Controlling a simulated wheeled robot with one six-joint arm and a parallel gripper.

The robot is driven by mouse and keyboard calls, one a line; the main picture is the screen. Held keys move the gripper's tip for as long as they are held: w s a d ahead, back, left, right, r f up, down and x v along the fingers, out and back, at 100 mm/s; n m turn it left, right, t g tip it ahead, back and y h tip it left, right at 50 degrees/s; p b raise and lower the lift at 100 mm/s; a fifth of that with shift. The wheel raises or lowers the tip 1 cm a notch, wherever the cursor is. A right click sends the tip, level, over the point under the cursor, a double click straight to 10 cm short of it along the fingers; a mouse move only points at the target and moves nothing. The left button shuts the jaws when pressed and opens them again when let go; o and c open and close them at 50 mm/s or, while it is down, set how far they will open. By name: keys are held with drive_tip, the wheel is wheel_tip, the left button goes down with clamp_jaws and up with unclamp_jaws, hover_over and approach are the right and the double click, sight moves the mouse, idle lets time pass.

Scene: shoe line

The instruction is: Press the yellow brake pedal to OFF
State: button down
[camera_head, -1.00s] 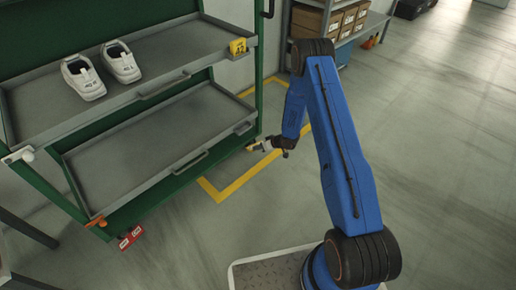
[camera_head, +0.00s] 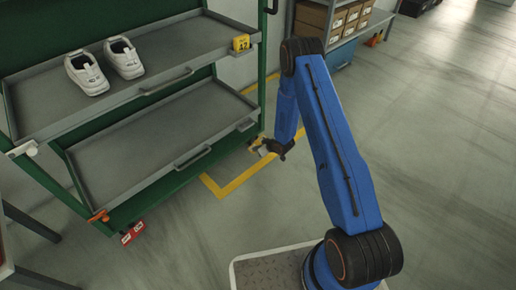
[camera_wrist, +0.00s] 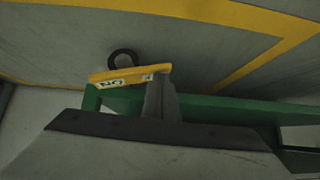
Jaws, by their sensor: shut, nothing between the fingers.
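The yellow brake pedal (camera_wrist: 130,75) is at the foot of the green cart, low over the floor, with a white label whose dark letters seem to be upside down. In the head view the pedal (camera_head: 256,142) is small at the cart's right front corner. My gripper (camera_wrist: 159,84) is shut and empty; its fingers reach the right part of the pedal and overlap it in the wrist view. I cannot tell whether they touch or press it. In the head view my gripper (camera_head: 262,150) is low beside that corner.
The green cart's upper shelf (camera_head: 150,87) holds two white shoes (camera_head: 104,66); the lower shelf (camera_head: 140,140) is empty. A red pedal (camera_head: 132,233) is at the left front corner. A dark caster (camera_wrist: 121,58) is close behind the yellow pedal. Floor to the right is free.

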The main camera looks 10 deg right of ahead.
drive_tip(key=shift+s+a+f, duration=0.15)
drive_tip(key=shift+f, duration=0.1)
idle(0.5)
